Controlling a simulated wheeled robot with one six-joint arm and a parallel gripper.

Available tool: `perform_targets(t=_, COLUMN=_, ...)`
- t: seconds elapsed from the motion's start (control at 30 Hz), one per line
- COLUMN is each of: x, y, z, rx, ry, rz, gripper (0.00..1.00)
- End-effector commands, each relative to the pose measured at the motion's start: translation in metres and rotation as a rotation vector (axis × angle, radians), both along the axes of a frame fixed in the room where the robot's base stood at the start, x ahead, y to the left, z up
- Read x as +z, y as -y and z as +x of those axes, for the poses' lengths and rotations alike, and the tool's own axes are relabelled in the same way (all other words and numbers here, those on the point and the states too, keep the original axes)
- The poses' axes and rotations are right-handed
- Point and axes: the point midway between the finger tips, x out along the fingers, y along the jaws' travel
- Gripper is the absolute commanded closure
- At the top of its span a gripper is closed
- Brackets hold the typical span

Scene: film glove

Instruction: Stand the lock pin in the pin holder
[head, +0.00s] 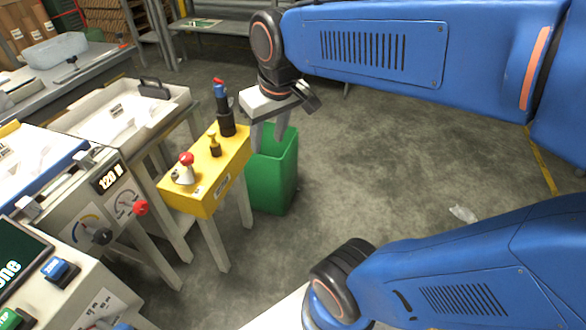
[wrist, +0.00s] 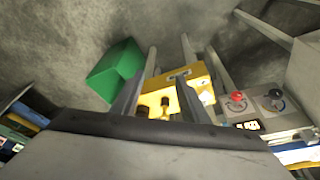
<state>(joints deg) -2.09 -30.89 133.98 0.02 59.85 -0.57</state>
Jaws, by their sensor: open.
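A yellow stand (head: 207,191) carries several upright pieces. At its far end a blue piece with a red top (head: 220,90) stands upright on a black cylinder (head: 227,122). A small brass-coloured piece (head: 214,146) stands mid-stand, and a red knob on a pale cone (head: 186,168) is at the near end. I cannot tell for certain which is the lock pin or the pin holder. My gripper (head: 268,137) is open and empty, pointing down beside the stand's far right end. In the wrist view the stand (wrist: 197,76) shows between and beyond my gripper's fingers (wrist: 167,46).
A green bin (head: 275,178) stands on the floor just right of the yellow stand, below my gripper. A machine with a red knob (head: 141,207) and a white tray table (head: 125,118) are to the left. The floor at right is mostly open.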

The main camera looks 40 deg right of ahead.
Motion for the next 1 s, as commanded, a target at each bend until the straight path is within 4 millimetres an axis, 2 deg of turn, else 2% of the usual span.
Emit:
perform_targets(t=0.03, x=-0.005, y=0.002, z=-0.015, rx=-0.007, ry=0.02, rz=0.001, gripper=0.59)
perform_targets(t=0.2, x=-0.025, y=0.007, z=-0.053, rx=-0.026, ry=0.072, rz=0.003, gripper=0.59)
perform_targets(t=0.4, x=-0.041, y=0.01, z=-0.078, rx=-0.04, ry=0.109, rz=0.004, gripper=0.59)
perform_targets(t=0.53, x=-0.046, y=0.011, z=-0.083, rx=-0.043, ry=0.116, rz=0.004, gripper=0.59)
perform_targets(t=1.0, x=-0.046, y=0.011, z=-0.083, rx=-0.043, ry=0.116, rz=0.004, gripper=0.59)
